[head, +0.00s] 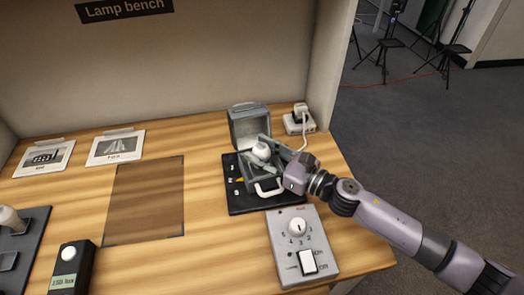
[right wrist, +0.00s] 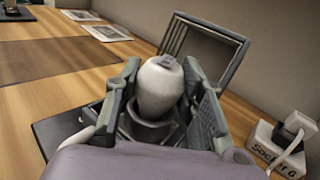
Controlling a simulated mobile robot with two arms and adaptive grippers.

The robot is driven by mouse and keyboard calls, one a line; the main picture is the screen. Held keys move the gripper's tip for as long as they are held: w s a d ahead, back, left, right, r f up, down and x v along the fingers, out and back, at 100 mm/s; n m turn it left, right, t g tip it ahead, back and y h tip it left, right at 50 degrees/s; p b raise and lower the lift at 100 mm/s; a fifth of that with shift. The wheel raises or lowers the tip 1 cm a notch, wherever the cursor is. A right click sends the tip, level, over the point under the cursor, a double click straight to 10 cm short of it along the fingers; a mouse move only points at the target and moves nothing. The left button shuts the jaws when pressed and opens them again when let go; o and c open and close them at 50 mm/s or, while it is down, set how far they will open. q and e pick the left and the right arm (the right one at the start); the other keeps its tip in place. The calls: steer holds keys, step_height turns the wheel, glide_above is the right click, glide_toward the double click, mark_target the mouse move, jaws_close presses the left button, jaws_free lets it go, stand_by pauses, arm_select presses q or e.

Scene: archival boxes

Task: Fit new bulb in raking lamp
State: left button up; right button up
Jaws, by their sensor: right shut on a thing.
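The raking lamp (head: 248,127) is a grey housing on a black base plate (head: 238,203), with its framed front (right wrist: 207,49) swung open at the back. A white bulb (head: 262,150) is at the lamp; in the right wrist view the bulb (right wrist: 160,88) stands upright over a round dark socket collar (right wrist: 147,128). My right gripper (head: 265,153) is shut on the bulb, a finger on each side. I cannot tell whether the bulb is fully seated; its lower end is hidden. My left gripper is not in view.
A grey control box (head: 302,250) with dial and white rocker switch stands in front. A white socket box (head: 299,122) with a plug is behind right. A dark tray (head: 31,240) holds a white object at left, near a black button box (head: 70,270).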

steer(key=shift+f+b, duration=0.3)
steer(key=shift+f, duration=0.1)
steer(key=o, duration=0.9)
steer(key=shift+c, duration=0.2)
